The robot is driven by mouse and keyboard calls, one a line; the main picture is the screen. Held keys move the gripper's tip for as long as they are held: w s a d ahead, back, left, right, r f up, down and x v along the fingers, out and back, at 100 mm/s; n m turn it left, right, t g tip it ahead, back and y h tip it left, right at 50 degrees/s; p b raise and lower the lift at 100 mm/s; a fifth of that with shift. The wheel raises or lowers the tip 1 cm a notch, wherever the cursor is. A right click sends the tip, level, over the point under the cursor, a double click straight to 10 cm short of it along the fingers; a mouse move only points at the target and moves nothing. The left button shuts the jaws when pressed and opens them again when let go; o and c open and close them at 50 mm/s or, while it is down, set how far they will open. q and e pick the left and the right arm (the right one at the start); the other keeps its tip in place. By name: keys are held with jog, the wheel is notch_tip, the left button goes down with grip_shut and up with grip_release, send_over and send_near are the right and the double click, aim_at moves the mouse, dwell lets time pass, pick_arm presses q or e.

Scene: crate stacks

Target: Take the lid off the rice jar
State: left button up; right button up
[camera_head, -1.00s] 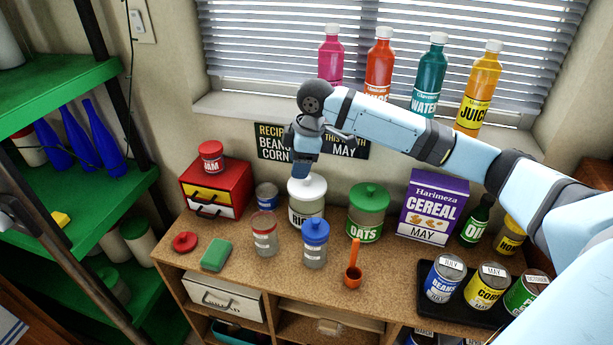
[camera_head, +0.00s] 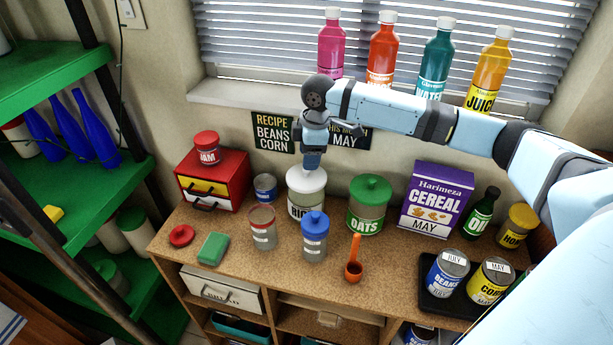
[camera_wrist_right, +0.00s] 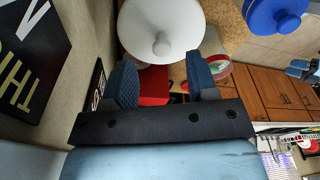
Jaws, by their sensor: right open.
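The rice jar (camera_head: 305,209) stands on the wooden counter with its white lid (camera_head: 306,181) on top. My right gripper (camera_head: 311,165) is just above and behind the lid, pointing down, and hides part of its top. In the right wrist view the open gripper (camera_wrist_right: 162,82) has its two blue fingers apart with nothing between them. The white lid (camera_wrist_right: 158,18) and its round knob show just beyond the fingertips there. I cannot tell whether a finger touches the lid. My left gripper is not in view.
The green-lidded oats jar (camera_head: 366,211) stands right of the rice jar. A blue-lidded jar (camera_head: 314,245) and a red-rimmed jar (camera_head: 263,232) stand in front. A small blue can (camera_head: 265,188) is to the left. The wall is close behind.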

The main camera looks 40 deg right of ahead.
aim_at(307, 174)
jog(key=f, duration=0.4)
jog(key=shift+a, duration=0.3)
grip_shut()
jog(key=shift+r, duration=0.1)
